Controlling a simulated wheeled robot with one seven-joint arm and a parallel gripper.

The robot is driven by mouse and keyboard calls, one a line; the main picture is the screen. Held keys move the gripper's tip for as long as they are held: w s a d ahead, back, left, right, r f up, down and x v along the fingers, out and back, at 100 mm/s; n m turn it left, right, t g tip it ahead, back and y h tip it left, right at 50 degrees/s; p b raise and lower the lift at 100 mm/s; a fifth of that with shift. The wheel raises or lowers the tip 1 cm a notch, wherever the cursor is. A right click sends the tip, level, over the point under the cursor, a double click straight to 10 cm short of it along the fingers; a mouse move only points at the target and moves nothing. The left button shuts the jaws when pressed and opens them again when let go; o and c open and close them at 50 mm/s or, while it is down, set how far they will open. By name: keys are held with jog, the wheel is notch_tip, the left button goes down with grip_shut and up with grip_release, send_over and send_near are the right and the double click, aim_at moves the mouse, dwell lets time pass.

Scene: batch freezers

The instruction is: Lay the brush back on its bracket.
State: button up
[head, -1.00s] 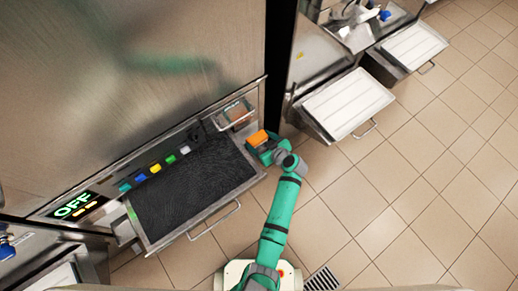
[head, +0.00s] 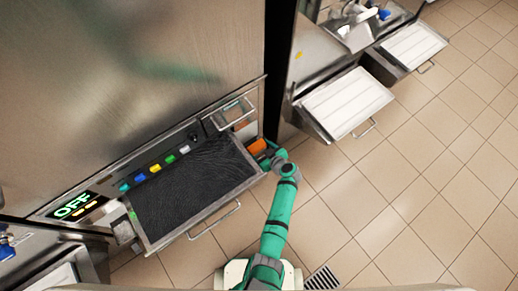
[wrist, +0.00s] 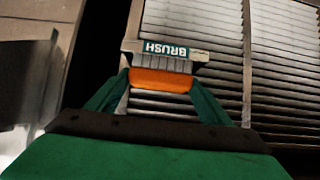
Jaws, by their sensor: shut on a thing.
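My gripper (wrist: 160,92) is shut on the orange brush (wrist: 160,80), which sits between the green fingers in the wrist view. In the head view my gripper (head: 268,155) and the brush (head: 257,147) are beside the right end of the freezer's front, just right of the dark tray. A grey bracket with an upside-down BRUSH label (wrist: 168,50) lies just beyond the brush in the wrist view. Grey ridges show between label and brush. I cannot tell whether the brush touches the bracket. The bracket is not clear in the head view.
The dark ribbed tray (head: 146,238) with its front handle juts out left of my gripper. Slatted metal panels (wrist: 285,60) fill the wrist view's background. A second freezer's white tray (head: 345,102) is to the right. Tiled floor is clear.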

jog(key=o, duration=1.2)
jog(key=shift+f, duration=0.15)
jog(key=shift+s+d+r, duration=0.15)
jog(key=shift+s+r, duration=0.05)
jog(key=shift+r, duration=0.1)
jog(key=shift+v, duration=3.45)
jog(key=shift+s, duration=0.1)
